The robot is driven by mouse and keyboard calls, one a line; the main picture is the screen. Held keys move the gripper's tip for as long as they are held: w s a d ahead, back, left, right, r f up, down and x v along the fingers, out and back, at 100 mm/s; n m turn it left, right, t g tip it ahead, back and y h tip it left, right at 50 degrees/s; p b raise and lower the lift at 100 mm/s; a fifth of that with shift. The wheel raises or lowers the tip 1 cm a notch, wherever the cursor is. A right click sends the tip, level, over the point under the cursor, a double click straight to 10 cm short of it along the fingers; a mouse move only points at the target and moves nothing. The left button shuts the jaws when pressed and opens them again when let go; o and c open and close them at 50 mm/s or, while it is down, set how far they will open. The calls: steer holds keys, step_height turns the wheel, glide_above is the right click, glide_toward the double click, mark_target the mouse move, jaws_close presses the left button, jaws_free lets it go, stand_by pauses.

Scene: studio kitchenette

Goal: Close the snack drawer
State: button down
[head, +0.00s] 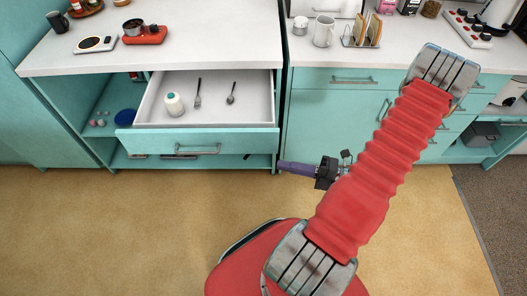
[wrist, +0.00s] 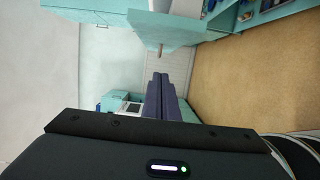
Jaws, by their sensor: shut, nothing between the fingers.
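The snack drawer (head: 263,113) is pulled open from the left teal counter unit. Its teal front (head: 250,141) carries a metal bar handle (head: 198,149). Inside lie a white bottle with a teal cap (head: 174,104), a fork (head: 198,94) and a spoon (head: 231,94). My gripper (head: 282,165) has purple fingers pointing left. In the head view, their tips appear just below the right end of the drawer front; I cannot tell whether they touch. In the wrist view the fingers (wrist: 160,78) are together and empty.
Open shelves left of the drawer hold a blue bowl (head: 125,117). The right unit has closed doors and drawers with handles (head: 352,80). The worktops hold a scale (head: 96,44), a red burner (head: 145,35) and a mug (head: 324,31). The tan floor (head: 130,215) in front is clear.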

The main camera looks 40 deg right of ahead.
mark_target(256, 149)
steer(key=w+a, duration=0.1)
steer(key=w, duration=0.2)
steer(key=w+a, duration=0.2)
steer(key=w, duration=0.1)
steer(key=w+a, duration=0.1)
steer(key=w, duration=0.3)
steer(key=shift+w+a, duration=0.1)
steer(key=shift+a, duration=0.15)
steer(key=shift+w+d, duration=0.25)
steer(key=shift+w, duration=0.1)
steer(key=shift+w, duration=0.15)
